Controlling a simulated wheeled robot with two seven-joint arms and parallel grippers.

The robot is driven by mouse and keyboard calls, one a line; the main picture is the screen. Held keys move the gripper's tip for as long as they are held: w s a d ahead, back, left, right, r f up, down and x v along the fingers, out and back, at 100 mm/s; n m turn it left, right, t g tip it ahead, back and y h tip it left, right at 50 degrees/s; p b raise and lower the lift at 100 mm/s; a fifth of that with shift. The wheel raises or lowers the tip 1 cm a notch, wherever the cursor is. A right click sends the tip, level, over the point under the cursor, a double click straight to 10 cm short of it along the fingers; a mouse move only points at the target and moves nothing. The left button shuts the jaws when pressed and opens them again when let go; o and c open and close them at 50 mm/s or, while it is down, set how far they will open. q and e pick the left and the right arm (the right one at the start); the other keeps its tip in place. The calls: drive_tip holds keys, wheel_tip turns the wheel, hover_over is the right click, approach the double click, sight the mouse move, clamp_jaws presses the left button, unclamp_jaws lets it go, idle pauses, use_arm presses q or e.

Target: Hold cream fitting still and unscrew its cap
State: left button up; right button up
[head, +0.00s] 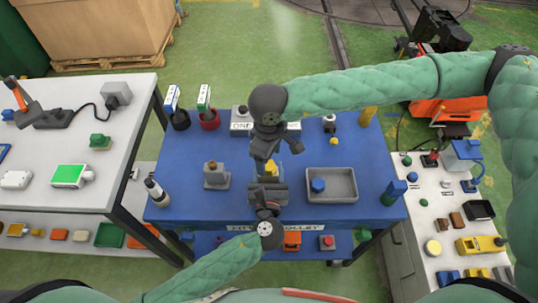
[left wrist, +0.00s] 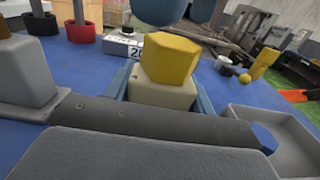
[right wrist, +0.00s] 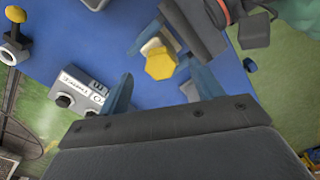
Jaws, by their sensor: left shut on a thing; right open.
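The cream fitting (left wrist: 160,92) stands upright on the blue table, with a yellow faceted cap (left wrist: 170,58) on top. My left gripper (left wrist: 163,97) is shut on the fitting's body, one blue finger on each side. In the head view the yellow cap (head: 271,168) shows between my two grippers. My right gripper (right wrist: 160,72) is open and empty, with its fingers spread. It hangs above and behind the cap, apart from it. In the right wrist view the cap (right wrist: 160,66) lies between and beyond its fingertips, and the cream body (right wrist: 152,45) is partly hidden.
On the blue table (head: 190,145), a grey tray (head: 345,198) holding a blue piece (head: 318,185) stands to the right. A grey block with a brown top (head: 215,176) stands to the left. A labelled grey box (head: 240,126), cups and a yellow-knobbed part (head: 330,124) stand behind.

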sight(267, 166)
drive_tip(key=m, duration=0.4)
drive_tip(key=shift+s+m, duration=0.1)
drive_tip(key=shift+m, duration=0.2)
drive_tip(key=m, duration=0.4)
drive_tip(key=shift+m, duration=0.3)
drive_tip(key=m, duration=0.4)
drive_tip(key=shift+a+m, duration=0.15)
drive_tip(key=shift+m, duration=0.25)
drive_tip(key=m, duration=0.4)
drive_tip(key=shift+f, duration=0.1)
drive_tip(key=shift+f, duration=1.9)
